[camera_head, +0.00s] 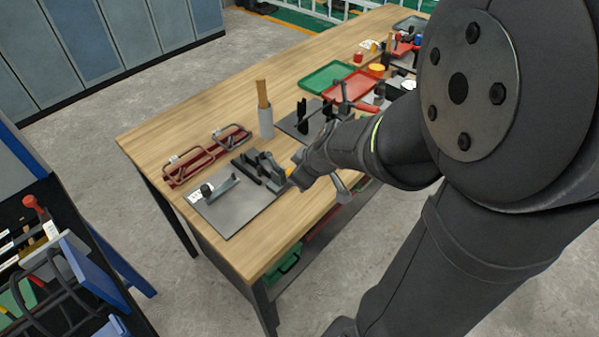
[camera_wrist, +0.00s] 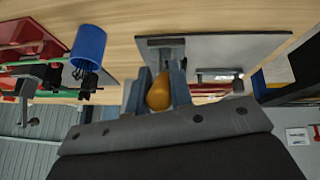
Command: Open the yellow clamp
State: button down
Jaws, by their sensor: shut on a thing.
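The yellow clamp's orange-yellow handle (camera_wrist: 159,92) sits between the two fingers of my gripper (camera_wrist: 157,88) in the wrist view, and the gripper is shut on it. In the head view only a small patch of the yellow handle (camera_head: 289,172) shows beside my gripper (camera_head: 284,175). The clamp's dark metal parts are next to it, partly hidden by the gripper. They stand at the right side of a grey metal plate (camera_head: 232,205) on the workbench. The plate also shows in the wrist view (camera_wrist: 225,45). I cannot tell the clamp arm's exact angle.
A red holder with dark metal frames (camera_head: 205,157) lies behind the plate. A grey cup with a wooden handle (camera_head: 266,122) stands farther right. A second plate with black fixtures (camera_head: 290,124), a green tray (camera_head: 325,77) and a red tray (camera_head: 350,84) are beyond. The bench's far left is clear.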

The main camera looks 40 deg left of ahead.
dwell(0.4)
jog(key=c, duration=1.3)
grip_release()
jog(key=v, duration=1.7)
jog(key=shift+r, duration=0.2)
jog(key=shift+s+d, duration=0.1)
